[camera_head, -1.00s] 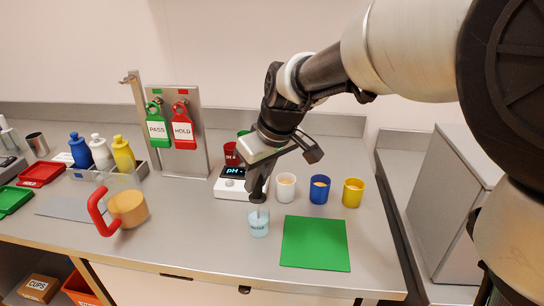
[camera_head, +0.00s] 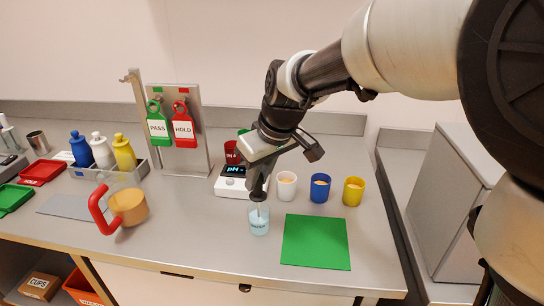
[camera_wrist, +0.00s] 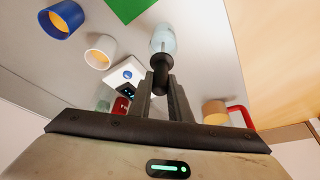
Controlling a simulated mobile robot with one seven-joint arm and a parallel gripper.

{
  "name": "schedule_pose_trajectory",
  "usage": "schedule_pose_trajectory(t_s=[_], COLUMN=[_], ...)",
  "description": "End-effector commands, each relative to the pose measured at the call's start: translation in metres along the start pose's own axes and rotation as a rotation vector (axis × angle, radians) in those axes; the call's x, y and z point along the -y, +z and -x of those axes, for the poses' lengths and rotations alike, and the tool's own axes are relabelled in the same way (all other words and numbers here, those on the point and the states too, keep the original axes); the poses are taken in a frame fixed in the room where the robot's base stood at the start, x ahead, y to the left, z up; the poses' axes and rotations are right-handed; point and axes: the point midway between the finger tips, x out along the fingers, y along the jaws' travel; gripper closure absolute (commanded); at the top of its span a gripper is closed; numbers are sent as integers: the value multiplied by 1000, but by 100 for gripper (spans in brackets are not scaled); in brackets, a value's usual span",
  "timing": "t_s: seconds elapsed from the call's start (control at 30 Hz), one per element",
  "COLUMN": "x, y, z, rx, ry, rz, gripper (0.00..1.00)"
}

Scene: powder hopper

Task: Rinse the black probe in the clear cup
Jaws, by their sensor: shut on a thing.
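The clear cup (camera_head: 259,222) holds pale blue liquid and stands on the bench, left of the green mat. My gripper (camera_head: 257,194) is directly above it, shut on the black probe (camera_wrist: 160,68). The probe points down, and its thin lower end is inside the cup. The clear cup also shows in the wrist view (camera_wrist: 163,40), just beyond the probe. I cannot tell how deep the tip sits in the liquid. My gripper (camera_wrist: 161,90) hides part of the probe's handle in the head view.
A pH meter (camera_head: 232,183) stands just behind the cup. White (camera_head: 286,187), blue (camera_head: 319,189) and yellow (camera_head: 353,192) cups stand to the right, behind the green mat (camera_head: 315,242). PASS and HOLD tags hang behind.

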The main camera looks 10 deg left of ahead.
Motion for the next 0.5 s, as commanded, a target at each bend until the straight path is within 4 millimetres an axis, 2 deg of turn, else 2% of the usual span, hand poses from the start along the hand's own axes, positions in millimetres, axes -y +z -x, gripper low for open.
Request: schedule_pose_trajectory(t_s=[0.17, 0.5], x=[0, 0], y=[-2, -19], z=[4, 46], rx=[-1, -1], ry=[0, 1], rz=[0, -1], gripper=[99, 99])
